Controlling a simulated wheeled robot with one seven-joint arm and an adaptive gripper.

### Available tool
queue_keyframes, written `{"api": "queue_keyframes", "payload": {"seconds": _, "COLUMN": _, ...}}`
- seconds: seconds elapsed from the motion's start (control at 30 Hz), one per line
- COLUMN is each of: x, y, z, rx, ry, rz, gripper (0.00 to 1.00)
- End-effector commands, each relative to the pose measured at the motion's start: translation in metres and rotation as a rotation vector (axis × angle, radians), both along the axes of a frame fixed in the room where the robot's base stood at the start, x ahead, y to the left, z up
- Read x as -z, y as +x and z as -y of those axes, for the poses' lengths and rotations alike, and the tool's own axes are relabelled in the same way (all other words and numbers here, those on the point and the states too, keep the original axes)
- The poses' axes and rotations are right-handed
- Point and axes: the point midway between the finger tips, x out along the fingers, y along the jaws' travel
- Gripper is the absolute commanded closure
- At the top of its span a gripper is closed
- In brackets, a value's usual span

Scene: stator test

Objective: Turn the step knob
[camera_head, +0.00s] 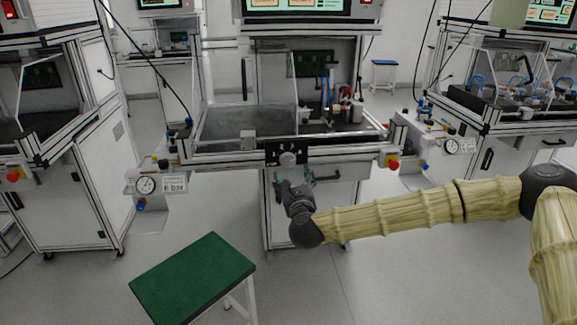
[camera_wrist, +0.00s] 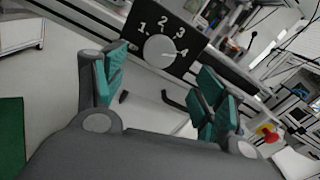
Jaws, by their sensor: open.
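The step knob is a round, pale grey dial (camera_head: 288,158) on a black panel (camera_head: 272,154) at the front of the middle workstation. In the wrist view the knob (camera_wrist: 158,51) sits on the black panel (camera_wrist: 137,14) with white numbers 1, 2, 3 and 4 around it. A small dark mark on its face seems to point toward 4. My gripper (camera_head: 291,178) is just below and in front of the panel. In the wrist view my gripper (camera_wrist: 160,75) has its green-padded fingers spread apart and empty. The knob shows beyond the fingertips, in the gap between them, not visibly touched.
A red emergency button (camera_head: 392,164) is right of the panel, and a pressure gauge (camera_head: 146,185) is to the left. A drawer handle (camera_head: 325,177) is below the panel. A green-topped stool (camera_head: 195,280) stands on the floor at front left. Other workstations flank both sides.

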Motion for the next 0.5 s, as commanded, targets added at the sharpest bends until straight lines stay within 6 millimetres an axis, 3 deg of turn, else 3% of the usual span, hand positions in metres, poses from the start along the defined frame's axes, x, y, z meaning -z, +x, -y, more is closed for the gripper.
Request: {"api": "queue_keyframes", "payload": {"seconds": 0.5, "x": 0.001, "y": 0.076, "z": -0.011, "rx": 0.0, "ry": -0.003, "rz": -0.001, "gripper": 0.29}}
